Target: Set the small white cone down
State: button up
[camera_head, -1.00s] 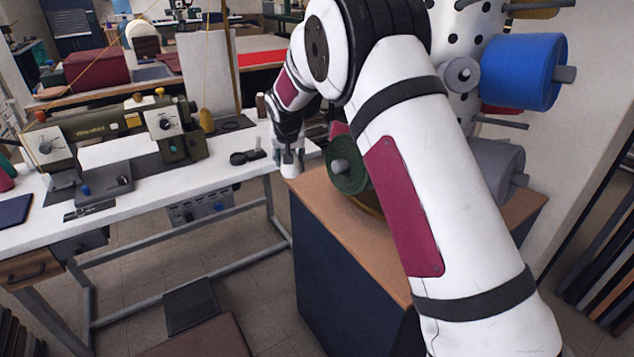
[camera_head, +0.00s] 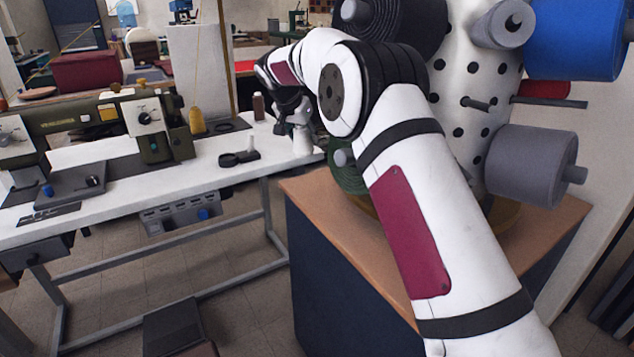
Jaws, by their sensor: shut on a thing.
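The small white cone (camera_head: 302,143) is at the right end of the white sewing table. My gripper (camera_head: 299,127) is above it and shut on it, small in the view and partly hidden by my own arm. The cone looks roughly upright, close to the table's right edge. I cannot tell whether its base touches the tabletop.
A wooden-topped cabinet (camera_head: 325,195) with a spool rack stands right. Some bare tabletop lies left of my gripper.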

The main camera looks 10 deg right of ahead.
aim_at(310, 153)
jog(key=s+a+f+p, duration=0.1)
jog(key=s+a+f, duration=0.25)
jog(key=s, duration=0.35)
jog(key=s+a+f+p, duration=0.15)
jog(key=s+a, duration=0.25)
jog(key=s, duration=0.4)
jog(key=shift+y, duration=0.3)
jog(key=w+d, duration=0.3)
jog(key=w, duration=0.2)
jog(key=w+d+b, duration=0.1)
jog(key=w+d, duration=0.2)
jog(key=w, duration=0.2)
jog(key=w+d, duration=0.3)
jog(key=w, duration=0.2)
jog(key=shift+w+f, duration=0.15)
jog(key=shift+f, duration=0.25)
jog(key=shift+f+b, duration=0.4)
jog(key=shift+f, duration=1.3)
jog(key=shift+f, duration=0.2)
jog(key=o, duration=1.2)
jog(key=shift+c, duration=0.2)
jog(key=shift+r, duration=0.15)
